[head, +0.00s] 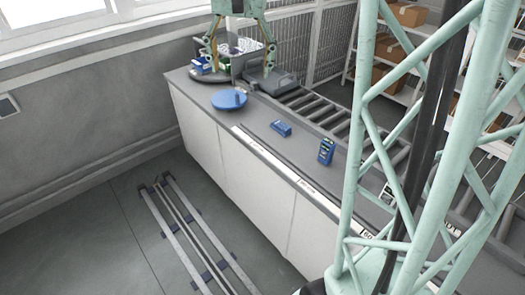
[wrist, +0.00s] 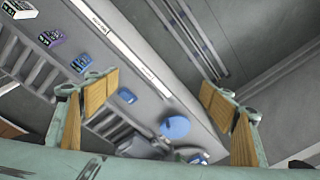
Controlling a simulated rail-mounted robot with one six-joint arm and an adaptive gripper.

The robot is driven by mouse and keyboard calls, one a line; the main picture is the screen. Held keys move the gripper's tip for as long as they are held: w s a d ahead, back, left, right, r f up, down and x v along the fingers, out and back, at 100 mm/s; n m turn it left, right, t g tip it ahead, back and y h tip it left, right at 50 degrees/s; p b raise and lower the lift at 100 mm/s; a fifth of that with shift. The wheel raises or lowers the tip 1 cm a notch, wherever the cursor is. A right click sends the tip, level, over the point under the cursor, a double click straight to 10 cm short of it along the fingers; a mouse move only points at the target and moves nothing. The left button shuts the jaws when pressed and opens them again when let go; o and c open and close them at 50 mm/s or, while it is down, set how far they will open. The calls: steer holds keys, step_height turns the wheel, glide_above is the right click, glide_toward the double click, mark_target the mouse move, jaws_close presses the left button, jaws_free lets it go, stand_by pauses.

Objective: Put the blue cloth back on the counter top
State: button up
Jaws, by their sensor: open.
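I cannot make out a clear blue cloth. A round flat blue thing (head: 229,99) with a small upright piece lies on the grey counter top (head: 258,127); it also shows in the wrist view (wrist: 175,127). A small blue block-like thing (head: 281,128) lies further along, also in the wrist view (wrist: 127,96). Whether either is the cloth I cannot tell. My gripper (head: 238,58) is over the far end of the counter, its tan-padded fingers wide apart. In the wrist view my gripper (wrist: 163,105) has nothing visible between its fingers.
A blue device with a dark screen (head: 326,151) stands on the counter. A grey bin (head: 246,60) and small blue and green boxes (head: 202,65) crowd the far end. A roller conveyor (head: 325,108) runs behind. Floor rails (head: 188,235) lie in front.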

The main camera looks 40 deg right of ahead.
steer(key=s+a+r+n+t, duration=0.1)
steer(key=s+a+r+n, duration=0.15)
steer(key=s+a, duration=0.5)
steer(key=s+a+r+n, duration=0.2)
steer(key=s+a+r, duration=0.2)
steer(key=s, duration=0.6)
steer(key=s+a+f+n, duration=0.2)
steer(key=s+a, duration=0.1)
steer(key=s, duration=0.5)
steer(key=s+a+f+n, duration=0.1)
steer(key=s+a+n, duration=0.1)
steer(key=s, duration=0.7)
steer(key=shift+s+a+f+t+y, duration=0.3)
steer(key=shift+a+f+t, duration=0.1)
steer(key=shift+a, duration=0.1)
steer(key=shift+r, duration=0.1)
step_height(320, 180, down, 7)
steer(key=b, duration=0.7)
steer(key=shift+w+r, duration=0.1)
